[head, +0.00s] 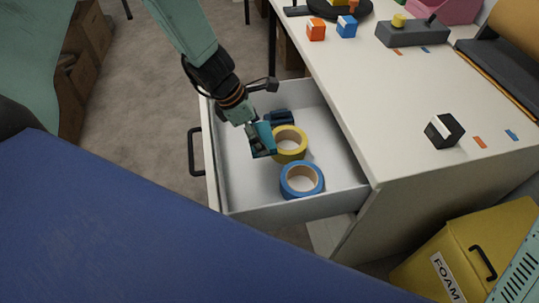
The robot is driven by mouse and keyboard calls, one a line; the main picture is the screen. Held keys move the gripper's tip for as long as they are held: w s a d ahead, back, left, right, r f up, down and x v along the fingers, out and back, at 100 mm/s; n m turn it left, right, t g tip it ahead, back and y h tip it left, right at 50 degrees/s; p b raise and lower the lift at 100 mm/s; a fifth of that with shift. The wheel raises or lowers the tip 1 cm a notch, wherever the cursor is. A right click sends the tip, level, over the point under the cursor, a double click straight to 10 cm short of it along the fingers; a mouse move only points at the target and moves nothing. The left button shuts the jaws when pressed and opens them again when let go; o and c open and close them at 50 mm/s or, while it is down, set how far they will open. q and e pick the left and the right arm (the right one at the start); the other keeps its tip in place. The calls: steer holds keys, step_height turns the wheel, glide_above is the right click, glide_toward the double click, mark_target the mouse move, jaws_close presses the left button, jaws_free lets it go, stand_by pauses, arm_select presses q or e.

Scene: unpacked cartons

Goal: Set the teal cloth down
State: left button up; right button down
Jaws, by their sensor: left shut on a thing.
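My left gripper (270,136) reaches down into the open drawer (235,185) of the white desk. It is shut on the teal cloth (265,136), a small folded-looking piece between its dark fingers. The cloth is inside the drawer's outline, left of a yellow tape roll (290,155); whether it touches the drawer floor or the roll I cannot tell. Part of the cloth is hidden by the fingers. My right gripper is not in view.
A blue tape roll (302,194) lies in the drawer near its front right. The desk top (370,110) holds orange (316,29) and blue (347,27) cubes and a black-and-white block (444,131). A yellow FOAM box (460,250) stands lower right. The drawer's left part is bare.

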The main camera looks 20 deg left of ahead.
arm_select(q)
step_height(320, 180, down, 3)
steer(key=shift+w+d+f+b, duration=0.1)
steer(key=shift+d+f+b, duration=0.05)
steer(key=shift+b, duration=0.65)
steer(key=shift+f+b, duration=0.45)
steer(key=shift+f, duration=0.15)
step_height(320, 180, down, 2)
steer(key=shift+b, duration=0.75)
steer(key=shift+c, duration=1)
steer(key=shift+f, duration=0.3)
steer(key=shift+c, duration=1.1)
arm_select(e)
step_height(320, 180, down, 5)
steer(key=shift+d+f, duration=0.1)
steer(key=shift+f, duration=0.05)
arm_select(q)
steer(key=o, duration=1.1)
steer(key=shift+o, duration=0.4)
steer(key=shift+r, duration=0.15)
